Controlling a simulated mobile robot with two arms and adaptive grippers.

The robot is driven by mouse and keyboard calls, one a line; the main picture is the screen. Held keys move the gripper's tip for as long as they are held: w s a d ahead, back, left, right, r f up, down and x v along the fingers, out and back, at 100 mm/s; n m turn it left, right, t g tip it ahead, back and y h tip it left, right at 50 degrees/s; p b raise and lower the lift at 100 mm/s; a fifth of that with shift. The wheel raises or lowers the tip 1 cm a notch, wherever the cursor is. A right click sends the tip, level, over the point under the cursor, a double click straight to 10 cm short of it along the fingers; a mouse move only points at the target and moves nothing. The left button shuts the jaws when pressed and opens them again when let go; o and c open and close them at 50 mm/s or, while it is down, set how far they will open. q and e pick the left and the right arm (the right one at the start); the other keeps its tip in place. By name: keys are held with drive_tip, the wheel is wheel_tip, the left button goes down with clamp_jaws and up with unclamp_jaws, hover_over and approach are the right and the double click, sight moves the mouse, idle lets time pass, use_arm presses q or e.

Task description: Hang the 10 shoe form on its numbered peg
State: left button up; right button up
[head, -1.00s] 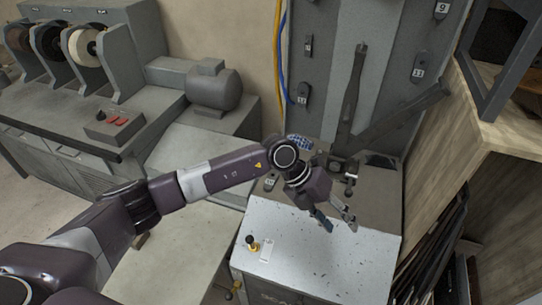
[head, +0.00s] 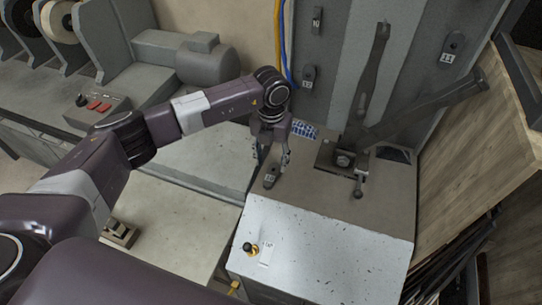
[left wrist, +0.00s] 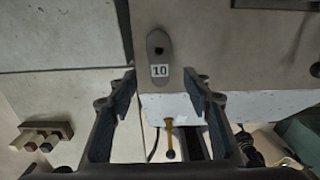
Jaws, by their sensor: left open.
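The grey shoe form labelled 10 (left wrist: 158,50) lies flat on the machine's tan top in the left wrist view. It also shows in the head view (head: 270,178), near the tan surface's left edge. My left gripper (head: 270,158) is open and above the form. My right gripper is not in view.
A dark lever arm (head: 425,105) and post stand right of the gripper.

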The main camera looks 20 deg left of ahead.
sight(271, 175)
use_arm(q)
wheel_tip(271, 175, down, 5)
drive_tip(key=b, duration=0.3)
drive_tip(key=shift+w+a, duration=0.1)
drive_tip(key=shift+f, duration=0.35)
drive_tip(key=shift+f+b, duration=0.35)
drive_tip(key=shift+b, duration=0.15)
drive_tip(key=shift+w+f, duration=0.1)
drive_tip(key=shift+f, duration=0.1)
drive_tip(key=shift+c, duration=0.3)
clamp_jaws()
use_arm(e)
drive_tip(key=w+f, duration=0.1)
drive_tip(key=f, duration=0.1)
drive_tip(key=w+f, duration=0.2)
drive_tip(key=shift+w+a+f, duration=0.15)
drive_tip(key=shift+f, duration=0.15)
use_arm(q)
drive_tip(key=shift+r, duration=0.2)
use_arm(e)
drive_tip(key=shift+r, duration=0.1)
